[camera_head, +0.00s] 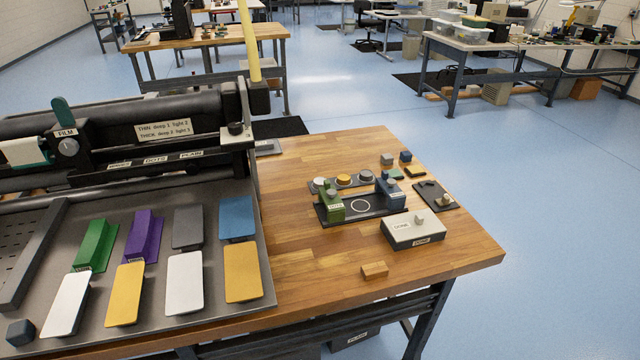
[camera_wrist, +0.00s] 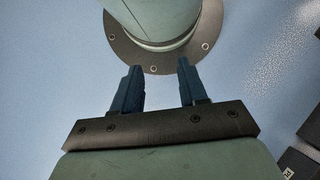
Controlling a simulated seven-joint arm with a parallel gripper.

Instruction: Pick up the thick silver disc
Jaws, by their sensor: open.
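A dark strip (camera_head: 352,184) in the head view holds a row of small discs on the wooden table. A grey, silver-looking disc (camera_head: 366,177) is at its right end, a gold disc (camera_head: 343,179) in the middle, and a paler silver or white disc (camera_head: 319,182) at the left end. The grey one looks thicker, but they are too small to be sure. My gripper (camera_wrist: 158,66) shows only in the wrist view, with its two blue fingers apart and nothing between them. It points down above blue floor, away from the discs.
A badge press base (camera_head: 375,209) with a green block (camera_head: 331,207) and a blue block (camera_head: 389,192) stands just in front of the strip. A pale box marked DONE (camera_head: 413,230) is to its right. A large roller machine (camera_head: 130,130) fills the left.

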